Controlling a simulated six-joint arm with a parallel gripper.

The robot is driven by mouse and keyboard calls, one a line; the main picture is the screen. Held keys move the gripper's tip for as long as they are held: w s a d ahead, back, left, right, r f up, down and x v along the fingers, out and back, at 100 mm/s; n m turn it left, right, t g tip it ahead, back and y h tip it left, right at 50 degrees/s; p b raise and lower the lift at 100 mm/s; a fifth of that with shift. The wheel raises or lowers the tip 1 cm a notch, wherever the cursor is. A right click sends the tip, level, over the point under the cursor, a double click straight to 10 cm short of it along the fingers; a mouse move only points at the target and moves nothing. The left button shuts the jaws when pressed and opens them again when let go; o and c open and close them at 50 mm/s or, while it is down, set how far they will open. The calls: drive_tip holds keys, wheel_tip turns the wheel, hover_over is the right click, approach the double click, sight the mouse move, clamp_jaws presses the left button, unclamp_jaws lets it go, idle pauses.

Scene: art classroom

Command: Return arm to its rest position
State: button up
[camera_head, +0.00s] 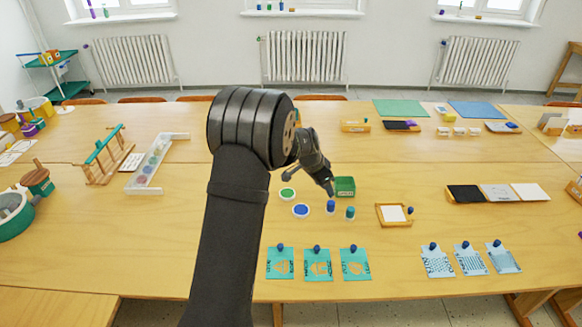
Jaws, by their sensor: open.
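My arm reaches up from the bottom of the view and bends over the table (120,240). My gripper (331,190) points down near the middle of the table, small and dark in the view. It is open, and I see nothing held in it. A green box (345,186) is right beside it. A small blue cylinder (331,207) stands just below the gripper tip, and a green-topped cylinder (350,213) stands to its right. I cannot tell whether the gripper touches any of these.
Lids or dishes with green (287,194) and blue (301,210) tops lie left of the gripper. Teal cards (318,265) lie at the front edge. A wooden tray with white paper (394,214) is to the right. A paint rack (157,163) and wooden frame (105,155) stand left.

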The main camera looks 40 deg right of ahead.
sight(331, 203)
drive_tip(key=x, duration=1.1)
drive_tip(key=shift+s+d+f, duration=0.1)
drive_tip(key=shift+d+f, duration=0.1)
drive_tip(key=shift+f, duration=0.15)
drive_tip(key=shift+d, duration=0.1)
drive_tip(key=shift+r, duration=1)
